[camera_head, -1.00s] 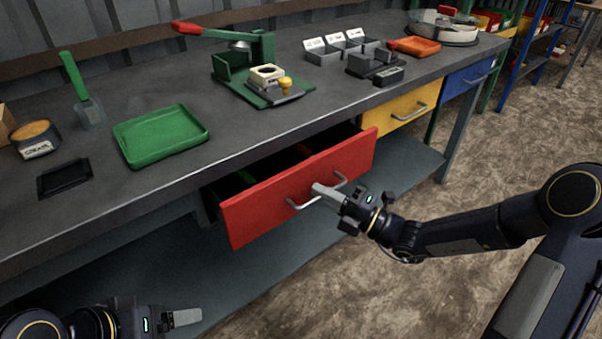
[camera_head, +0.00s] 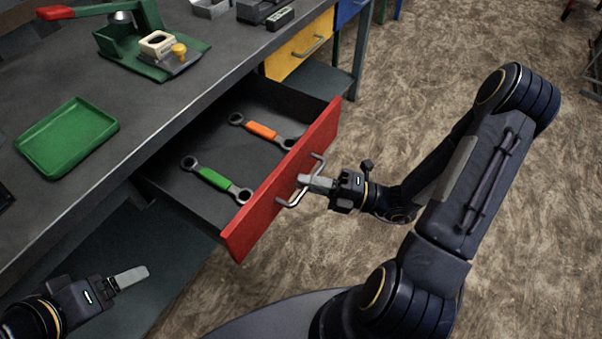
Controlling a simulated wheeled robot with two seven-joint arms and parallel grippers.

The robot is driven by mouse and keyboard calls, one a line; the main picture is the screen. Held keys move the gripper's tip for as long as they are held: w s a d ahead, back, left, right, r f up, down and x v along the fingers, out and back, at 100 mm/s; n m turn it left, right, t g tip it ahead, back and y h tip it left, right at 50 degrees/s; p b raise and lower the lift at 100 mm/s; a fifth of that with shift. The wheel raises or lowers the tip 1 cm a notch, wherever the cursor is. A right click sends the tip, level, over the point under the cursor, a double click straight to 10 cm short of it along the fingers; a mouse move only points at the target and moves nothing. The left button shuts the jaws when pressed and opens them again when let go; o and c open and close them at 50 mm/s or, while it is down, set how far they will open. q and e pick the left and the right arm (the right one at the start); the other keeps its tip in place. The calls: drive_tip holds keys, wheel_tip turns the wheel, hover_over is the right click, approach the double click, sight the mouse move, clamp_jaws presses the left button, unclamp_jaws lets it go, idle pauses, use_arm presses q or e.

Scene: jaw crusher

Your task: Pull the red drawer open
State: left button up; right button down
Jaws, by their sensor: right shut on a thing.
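The red drawer (camera_head: 282,188) stands well out from under the workbench, so its dark inside shows. Its grey bar handle (camera_head: 291,199) is on the red front. My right gripper (camera_head: 306,182) is shut on the middle of this handle. A green-gripped wrench (camera_head: 213,179) and an orange-gripped wrench (camera_head: 262,130) lie apart on the drawer floor. My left gripper (camera_head: 146,271) is at the lower left, away from the drawer, over the lower shelf; whether its fingers are apart cannot be seen.
The workbench top (camera_head: 165,95) holds a green tray (camera_head: 68,137) and a green press (camera_head: 125,40) with a red lever. A yellow drawer (camera_head: 300,44) beside the red one is closed. The brown floor in front of the drawer is clear apart from my own arm.

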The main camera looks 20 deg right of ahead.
idle(0.3)
drive_tip(key=c, duration=1.5)
unclamp_jaws()
drive_tip(key=v, duration=0.8)
drive_tip(key=shift+p, duration=0.35)
